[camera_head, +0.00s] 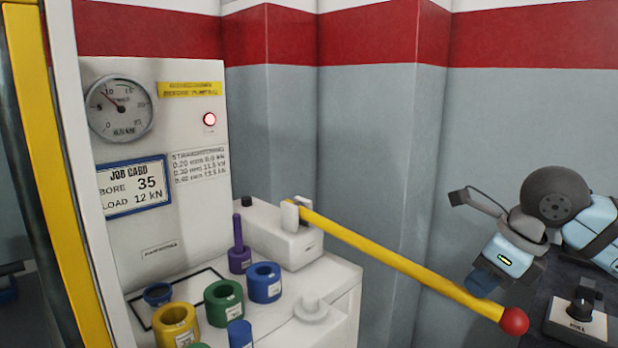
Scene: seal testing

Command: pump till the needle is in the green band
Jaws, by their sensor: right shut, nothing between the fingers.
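The round gauge (120,108) is on the upright white panel at the left. Its red needle points up and left, a little short of the 10 mark. The yellow pump lever (400,262) runs from the white pump block (275,232) down and right to a red ball knob (514,321). My right gripper (482,284) is shut and empty, its blue fingertips at the lever just short of the knob. I cannot tell whether they touch it. My left gripper is not in view.
A job card (134,186) reads bore 35, load 12 kN. A red lamp (209,119) glows on the panel. Blue, green and yellow rings stand on the white bench, with a purple post (239,245) behind. A black knob (583,300) on a box is at lower right.

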